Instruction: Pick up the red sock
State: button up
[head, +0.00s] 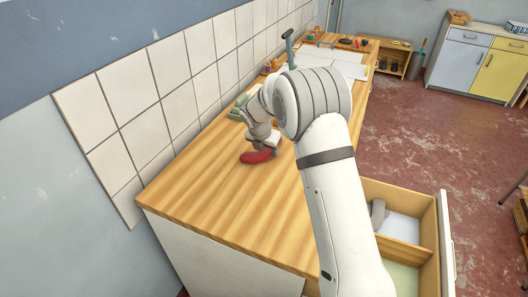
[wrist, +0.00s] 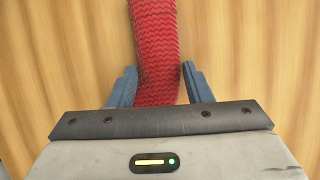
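The red sock (head: 255,157) lies on the wooden counter (head: 225,205), just under my gripper (head: 270,144). In the wrist view the sock (wrist: 156,45) is a red knitted strip with zigzag ridges, running from the top edge down between the two blue fingers of my gripper (wrist: 159,72). The fingers stand apart, one on each side of the sock, with narrow gaps at the tips. The sock's lower end is hidden by the gripper body. In the head view my arm hides part of the counter behind the gripper.
A tiled wall (head: 160,90) borders the counter on the left. Green items (head: 241,100) lie behind the gripper near the wall. An open drawer (head: 429,245) with a grey item (head: 378,213) juts out at the right. The front of the counter is clear.

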jog(key=c, duration=0.4)
